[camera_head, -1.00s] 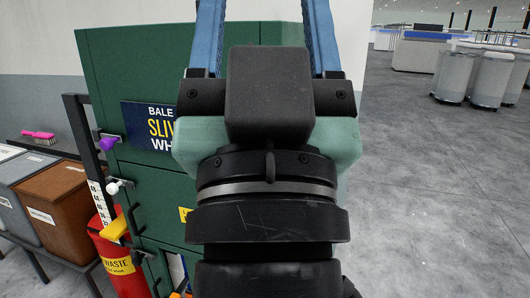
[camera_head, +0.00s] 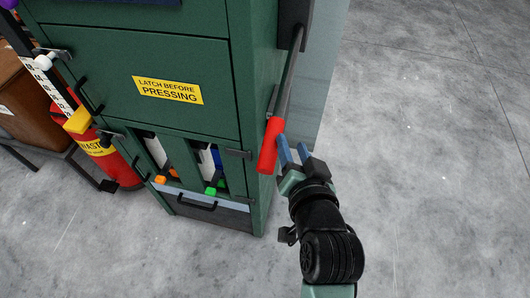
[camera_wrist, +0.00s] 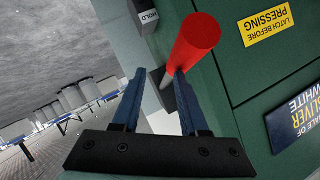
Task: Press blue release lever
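I cannot make out a blue release lever for certain. A small blue part (camera_head: 216,158) shows in the right slot of the green press, above a green knob (camera_head: 210,190). A lever with a red handle (camera_head: 270,145) hangs on the right side of the press. My gripper (camera_head: 293,148) is open and empty, just right of the red handle's lower end in the head view. In the wrist view the red handle (camera_wrist: 194,42) stands beyond the spread fingers (camera_wrist: 158,90), nearer the right one. I cannot tell whether they touch.
The green press (camera_head: 125,65) bears a yellow "latch before pressing" label (camera_head: 167,90). An orange knob (camera_head: 160,180) sits at the left slot. The floor (camera_head: 430,130) at right is clear.

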